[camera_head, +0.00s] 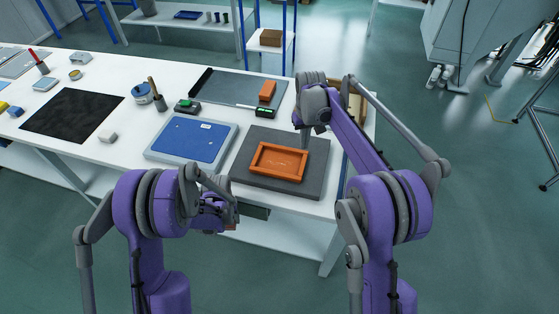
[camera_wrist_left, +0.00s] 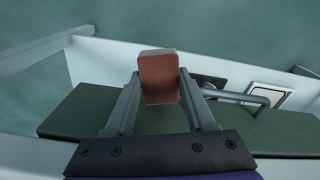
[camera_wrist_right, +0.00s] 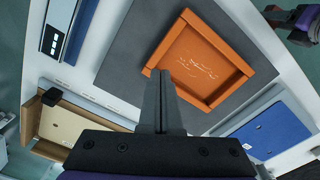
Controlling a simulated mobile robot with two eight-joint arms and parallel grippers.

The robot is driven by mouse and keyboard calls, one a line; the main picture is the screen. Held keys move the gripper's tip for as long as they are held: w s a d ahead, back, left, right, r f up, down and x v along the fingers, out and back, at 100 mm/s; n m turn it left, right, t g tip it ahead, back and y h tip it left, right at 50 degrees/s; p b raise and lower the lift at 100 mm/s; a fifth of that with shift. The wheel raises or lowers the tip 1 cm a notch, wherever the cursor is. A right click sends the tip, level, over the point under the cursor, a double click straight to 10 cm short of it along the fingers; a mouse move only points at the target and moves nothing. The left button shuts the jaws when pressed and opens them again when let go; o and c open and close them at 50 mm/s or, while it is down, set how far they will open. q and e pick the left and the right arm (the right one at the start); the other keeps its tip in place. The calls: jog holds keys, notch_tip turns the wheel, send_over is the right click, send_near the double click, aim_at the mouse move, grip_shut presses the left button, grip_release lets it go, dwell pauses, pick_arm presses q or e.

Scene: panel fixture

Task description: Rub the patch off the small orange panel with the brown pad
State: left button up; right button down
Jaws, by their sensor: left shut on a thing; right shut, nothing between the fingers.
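The small orange panel (camera_head: 264,172) is a shallow raised-rim tray on a dark grey mat. Its patch, faint pale scribbled marks, shows on the floor of the panel in the right wrist view (camera_wrist_right: 200,66). My right gripper (camera_head: 305,142) is shut and empty, above the far right corner of the panel. In the right wrist view its fingers (camera_wrist_right: 158,75) overlap the panel's rim.
The grey mat (camera_head: 241,178) lies at the table's front right. A blue panel (camera_head: 190,140) lies left of it. Behind are a grey board (camera_head: 230,85) with an orange block (camera_head: 267,91), and a wooden box (camera_head: 354,104) at the right edge. A black sheet (camera_head: 72,113) lies left.

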notch_tip(320, 180, up, 12)
jog(key=shift+p, duration=0.35)
